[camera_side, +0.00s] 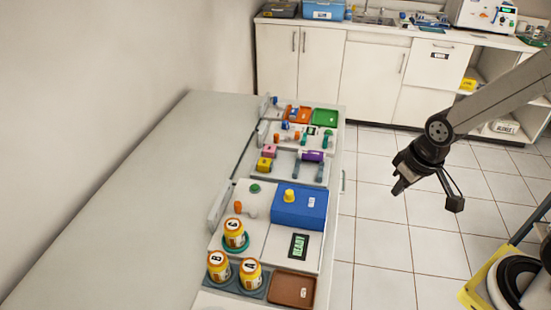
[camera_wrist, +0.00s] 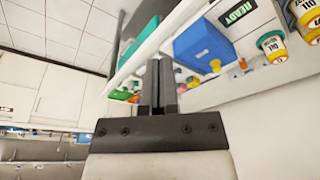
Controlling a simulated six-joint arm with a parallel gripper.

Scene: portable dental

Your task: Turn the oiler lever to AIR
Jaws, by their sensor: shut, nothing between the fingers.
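The dental unit with a blue box (camera_side: 299,207) and a READY display (camera_side: 299,246) lies on the table. A small orange-tipped part (camera_side: 238,208) that looks like a lever sits left of the box; I cannot read an AIR mark or tell its setting. A yellow knob (camera_side: 290,195) is on the box and a green knob (camera_side: 255,188) beside it. My gripper (camera_side: 398,187) is shut and empty, in the air right of the table, apart from the unit. In the wrist view its fingers (camera_wrist: 158,85) are together, with the blue box (camera_wrist: 203,43) beyond them.
Bottles C (camera_side: 235,234), B (camera_side: 218,265) and A (camera_side: 250,272) stand near a brown tray (camera_side: 293,289). The table's left side is bare.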

